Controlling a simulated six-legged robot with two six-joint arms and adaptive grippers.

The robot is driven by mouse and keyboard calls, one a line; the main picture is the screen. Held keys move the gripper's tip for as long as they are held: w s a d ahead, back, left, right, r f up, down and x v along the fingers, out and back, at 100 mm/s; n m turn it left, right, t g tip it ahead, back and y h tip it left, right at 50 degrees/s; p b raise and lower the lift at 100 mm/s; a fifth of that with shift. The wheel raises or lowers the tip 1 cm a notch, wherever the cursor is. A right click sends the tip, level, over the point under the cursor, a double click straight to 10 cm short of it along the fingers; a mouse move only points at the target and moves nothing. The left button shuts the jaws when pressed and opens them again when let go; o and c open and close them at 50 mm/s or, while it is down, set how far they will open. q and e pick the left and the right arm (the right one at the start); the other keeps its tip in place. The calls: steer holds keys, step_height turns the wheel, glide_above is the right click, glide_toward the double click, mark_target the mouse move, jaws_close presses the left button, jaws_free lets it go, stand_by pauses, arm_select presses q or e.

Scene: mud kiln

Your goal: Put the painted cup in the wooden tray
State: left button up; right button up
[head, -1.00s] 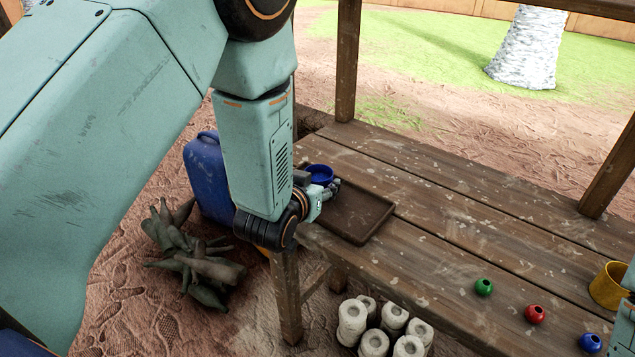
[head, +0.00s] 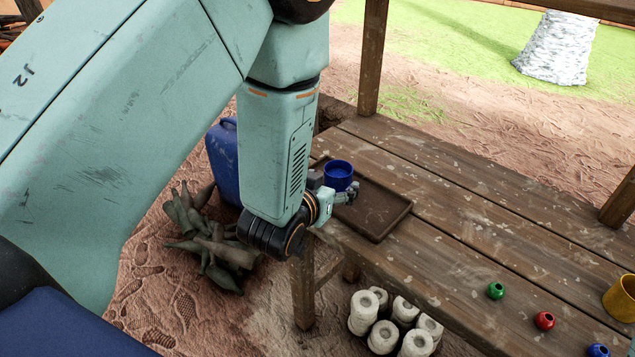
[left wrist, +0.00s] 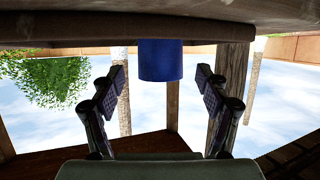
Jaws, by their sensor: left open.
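The blue cup (head: 338,176) stands upright at the left end of the brown wooden tray (head: 382,236) on the bench. My left gripper (head: 349,193) is open at the near side of the cup, low over the tray's left edge. The left wrist view is upside down. There the cup (left wrist: 160,62) shows straight ahead, beyond the open fingers (left wrist: 162,95) and apart from them. Its base is hidden behind the tray's rim (left wrist: 100,44). My right gripper is not in view.
Green (head: 495,290), red (head: 545,320) and blue (head: 598,351) beads lie on the bench by a yellow cup (head: 620,298). Bench posts (head: 372,60) rise behind. A blue jerrycan (head: 224,160) and several pale cylinders (head: 384,337) stand on the ground. The bench's middle is clear.

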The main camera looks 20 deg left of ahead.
mark_target(336, 173)
arm_select(q)
steer(key=p+v, duration=0.2)
steer(key=v, duration=0.5)
steer(key=shift+s+p, duration=0.25)
steer(key=shift+p, duration=0.15)
steer(key=shift+w, duration=0.15)
steer(key=b+x, duration=0.6)
steer(key=x, duration=0.6)
steer(key=shift+f, duration=0.1)
steer(key=shift+r+p, duration=0.3)
steer(key=shift+r, duration=0.35)
steer(key=shift+s+r, duration=0.2)
steer(key=shift+r, duration=0.2)
steer(key=shift+w+f, duration=0.1)
steer(key=shift+w, duration=0.05)
